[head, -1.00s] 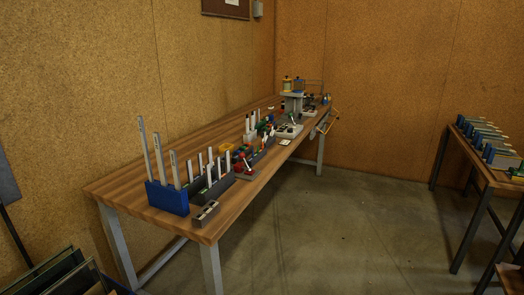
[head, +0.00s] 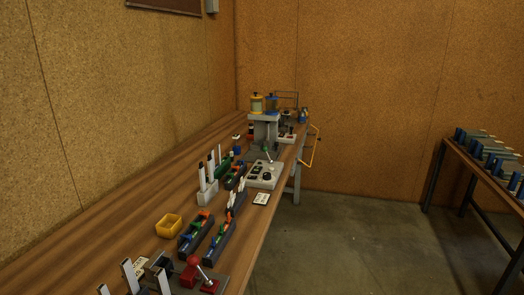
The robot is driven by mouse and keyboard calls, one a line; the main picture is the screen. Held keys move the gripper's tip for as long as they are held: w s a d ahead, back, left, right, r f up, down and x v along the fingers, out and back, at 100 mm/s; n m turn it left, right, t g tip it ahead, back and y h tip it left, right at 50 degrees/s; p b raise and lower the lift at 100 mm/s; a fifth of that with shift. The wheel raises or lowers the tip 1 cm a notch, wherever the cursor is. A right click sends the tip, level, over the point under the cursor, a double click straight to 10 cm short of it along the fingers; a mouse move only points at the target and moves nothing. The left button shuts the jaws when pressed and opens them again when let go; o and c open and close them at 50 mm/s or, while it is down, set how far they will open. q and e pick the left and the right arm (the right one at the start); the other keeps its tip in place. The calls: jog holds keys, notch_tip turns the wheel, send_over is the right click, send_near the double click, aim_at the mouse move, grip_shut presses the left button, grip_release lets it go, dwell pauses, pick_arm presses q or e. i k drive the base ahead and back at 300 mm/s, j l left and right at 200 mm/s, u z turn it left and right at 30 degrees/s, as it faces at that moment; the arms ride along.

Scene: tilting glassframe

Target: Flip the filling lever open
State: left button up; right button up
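No part is clearly recognisable as the filling lever. A red-knobbed lever (head: 193,262) stands on a clamp-like device at the near edge. A yellow bent bar (head: 313,148) sticks out past the bench's right edge. Neither of my grippers is in view.
The wooden workbench (head: 110,211) runs along the left wall. A yellow bin (head: 169,225), dark trays (head: 196,232) and a white holder (head: 207,192) stand on it. Open floor (head: 360,235) lies to its right. Another table (head: 483,175) stands at far right.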

aim_at(264, 148)
jog(key=i+u, duration=0.1)
jog(key=u, duration=0.15)
jog(key=i+l+u, duration=0.45)
jog(key=l+u, duration=0.25)
jog(key=i+l, duration=0.15)
jog(key=l, duration=0.25)
jog(key=i+l+u, duration=0.1)
jog(key=l, duration=0.25)
jog(key=i+l, duration=0.2)
jog(key=l, duration=0.2)
jog(key=i+l+u, duration=0.15)
jog(key=l, duration=0.25)
jog(key=i+l, duration=0.15)
jog(key=l, duration=0.25)
jog(key=i+l+u, duration=0.1)
jog(key=l, duration=0.3)
jog(key=i+l, duration=0.1)
jog(key=l, duration=0.3)
jog(key=i+l, duration=0.1)
jog(key=l, duration=0.3)
jog(key=i+l, duration=0.15)
jog(key=l, duration=0.25)
jog(key=i+l, duration=0.1)
jog(key=l, duration=0.3)
